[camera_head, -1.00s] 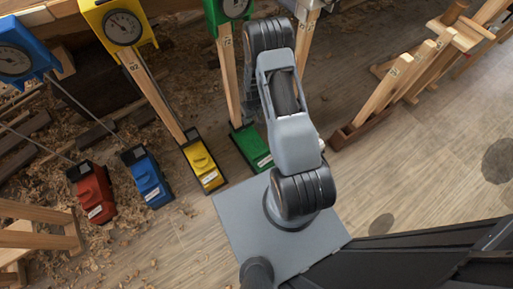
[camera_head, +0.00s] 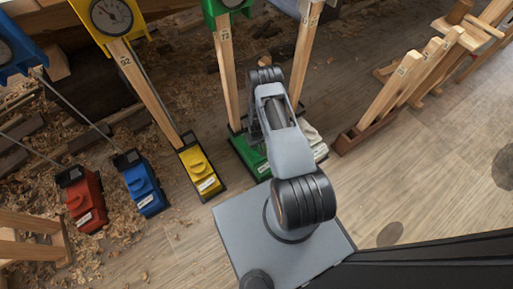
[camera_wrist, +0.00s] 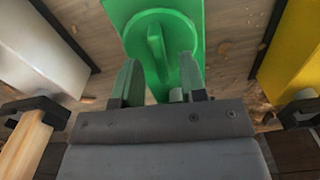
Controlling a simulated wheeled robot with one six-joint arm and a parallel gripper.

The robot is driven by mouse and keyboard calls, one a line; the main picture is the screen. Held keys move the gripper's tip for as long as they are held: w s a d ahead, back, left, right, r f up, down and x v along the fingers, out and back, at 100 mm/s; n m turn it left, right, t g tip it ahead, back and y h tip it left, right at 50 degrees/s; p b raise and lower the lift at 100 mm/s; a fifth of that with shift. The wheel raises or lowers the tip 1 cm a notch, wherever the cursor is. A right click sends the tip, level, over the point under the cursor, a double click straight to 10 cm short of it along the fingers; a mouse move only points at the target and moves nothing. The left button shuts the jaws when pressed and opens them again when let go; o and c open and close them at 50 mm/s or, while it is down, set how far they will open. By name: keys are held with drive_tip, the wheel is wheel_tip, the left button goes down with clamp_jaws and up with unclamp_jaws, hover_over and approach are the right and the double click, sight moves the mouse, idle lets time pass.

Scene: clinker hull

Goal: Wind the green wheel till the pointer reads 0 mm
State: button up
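The green wheel (camera_wrist: 137,30) is a round disc with a raised bar across it, on top of a green box, in the wrist view. In the head view the green box (camera_head: 246,156) stands on the floor, partly hidden by my arm. My gripper (camera_wrist: 160,72) is open, its two fingers apart at the near edge of the wheel. The raised bar lies just ahead of the gap between them; I cannot tell whether they touch the wheel. The green gauge (camera_head: 213,14) is cut off at the top of the head view, so its pointer cannot be read.
A yellow box (camera_head: 200,171) stands left of the green one, with blue (camera_head: 143,185) and red (camera_head: 82,201) boxes beyond. A white box (camera_head: 313,139) is close on the right. Wooden posts rise behind several boxes. Floor at the right is mostly clear.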

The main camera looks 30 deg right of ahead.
drive_tip(key=shift+f, duration=1.05)
clamp_jaws()
